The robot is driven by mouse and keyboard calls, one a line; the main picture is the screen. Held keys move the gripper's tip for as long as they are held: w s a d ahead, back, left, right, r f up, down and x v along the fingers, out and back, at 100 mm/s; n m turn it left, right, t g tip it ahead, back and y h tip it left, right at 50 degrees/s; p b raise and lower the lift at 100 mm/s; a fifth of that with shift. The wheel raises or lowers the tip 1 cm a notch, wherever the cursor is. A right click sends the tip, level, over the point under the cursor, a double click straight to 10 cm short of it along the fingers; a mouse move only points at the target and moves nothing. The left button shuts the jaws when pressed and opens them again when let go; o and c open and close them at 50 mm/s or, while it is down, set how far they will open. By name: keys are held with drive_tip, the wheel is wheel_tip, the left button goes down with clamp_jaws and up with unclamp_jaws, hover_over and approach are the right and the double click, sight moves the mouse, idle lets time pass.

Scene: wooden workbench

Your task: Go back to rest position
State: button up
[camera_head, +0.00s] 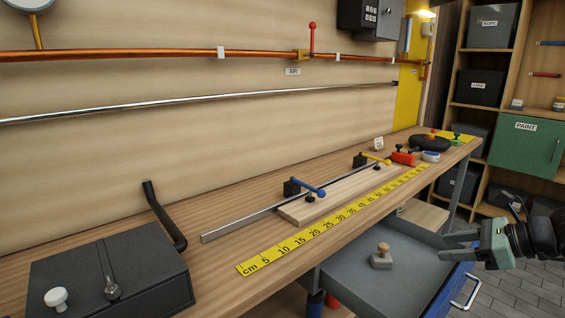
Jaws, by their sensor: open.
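My gripper (461,246) is at the lower right, its fingers pointing left. It is open and empty, in front of the wooden workbench (222,222) and above the right part of an open grey drawer (350,272). A stamp-like object with a round wooden knob and grey base (381,258) sits in the drawer, to the left of the fingers and apart from them.
A dark box (120,275) with a white knob stands at the bench's left end. A yellow ruler (330,219), a wooden board (335,192) and a metal bar (240,225) lie along the bench. Shelves and a green paint cabinet (527,150) stand at right.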

drive_tip(key=s+a+f+n+g+b, duration=0.1)
drive_tip(key=s+a+n+g+b, duration=0.1)
drive_tip(key=s+a+n+g, duration=0.5)
drive_tip(key=s+a+f+n+g+b, duration=0.1)
drive_tip(key=s+a+n+b, duration=0.3)
drive_tip(key=a, duration=0.7)
drive_tip(key=s+a+f+n+h+b, duration=0.2)
drive_tip(key=s+a+n+h, duration=0.2)
drive_tip(key=s+n, duration=0.5)
drive_tip(key=s+a+f+n+h+b, duration=0.15)
drive_tip(key=s+a+n+h, duration=0.35)
drive_tip(key=n, duration=0.8)
wheel_tip(320, 180, up, 24)
drive_tip(key=d+y+p, duration=0.1)
drive_tip(key=d+p, duration=0.1)
drive_tip(key=p, duration=2.3)
drive_tip(key=shift+s+r, duration=0.25)
drive_tip(key=shift+c, duration=0.2)
